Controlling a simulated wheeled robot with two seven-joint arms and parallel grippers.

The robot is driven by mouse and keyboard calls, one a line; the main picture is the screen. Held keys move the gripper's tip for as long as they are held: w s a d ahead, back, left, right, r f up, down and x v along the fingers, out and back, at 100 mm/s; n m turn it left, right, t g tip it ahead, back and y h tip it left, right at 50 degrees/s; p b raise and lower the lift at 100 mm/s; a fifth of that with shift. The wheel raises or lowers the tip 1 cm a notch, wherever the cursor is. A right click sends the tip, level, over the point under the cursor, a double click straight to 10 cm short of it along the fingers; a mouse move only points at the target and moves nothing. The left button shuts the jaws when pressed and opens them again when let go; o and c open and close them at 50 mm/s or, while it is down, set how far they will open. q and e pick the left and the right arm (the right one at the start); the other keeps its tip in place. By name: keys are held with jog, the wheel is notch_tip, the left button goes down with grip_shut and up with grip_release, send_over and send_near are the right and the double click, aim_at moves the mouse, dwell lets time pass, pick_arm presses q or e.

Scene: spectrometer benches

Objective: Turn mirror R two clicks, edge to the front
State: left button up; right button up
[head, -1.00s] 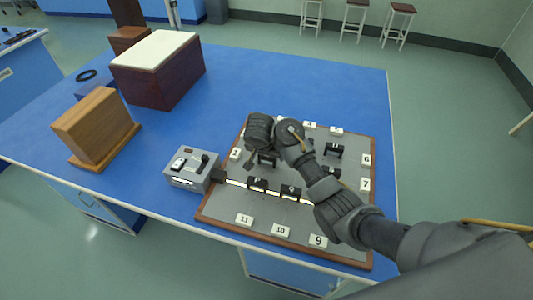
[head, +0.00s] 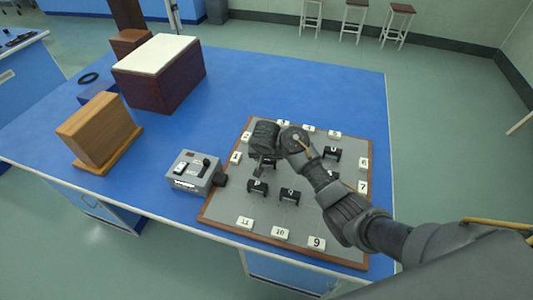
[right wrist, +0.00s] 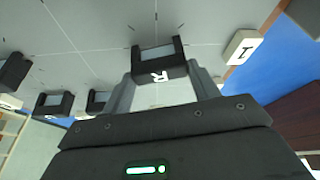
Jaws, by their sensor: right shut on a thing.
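Mirror R (right wrist: 158,60) is a small black holder with a pale pane and a white letter R, standing on the grey board (head: 230,210). In the right wrist view it sits between the two fingers of my right gripper (right wrist: 165,88), which is shut on it. In the head view my right gripper (head: 260,164) reaches down at the board's left back part, and the gripper and wrist largely hide mirror R. My left gripper is not in view.
Other black holders stand close by, including P (head: 257,187) and Q (head: 290,195). White number tiles, such as 9 (head: 317,243), line the board's edge. A grey switch box (head: 195,172) stands left of the board. A wooden block (head: 98,130) stands farther left.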

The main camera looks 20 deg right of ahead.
jog(key=n+p, duration=0.2)
jog(key=n+y+p, duration=0.1)
jog(key=n+p, duration=0.1)
jog(key=p, duration=0.1)
jog(key=n+y+p, duration=0.1)
jog(key=n+p, duration=0.1)
jog(key=shift+d+r, duration=0.2)
jog(key=shift+r, duration=0.1)
jog(key=shift+n+y+p, duration=0.5)
jog(key=shift+n+p, duration=0.45)
jog(key=shift+n, duration=0.15)
jog(key=shift+d+f+n+g+y+p, duration=0.15)
jog(key=shift+n+g+y+p, duration=0.25)
jog(key=shift+n, duration=0.5)
jog(key=shift+w+n, duration=0.1)
jog(key=shift+n, duration=0.7)
jog(key=shift+f+n+g+y, duration=0.15)
jog(key=shift+n+g+y, duration=0.45)
jog(key=shift+n, duration=1.1)
jog(key=o, duration=1)
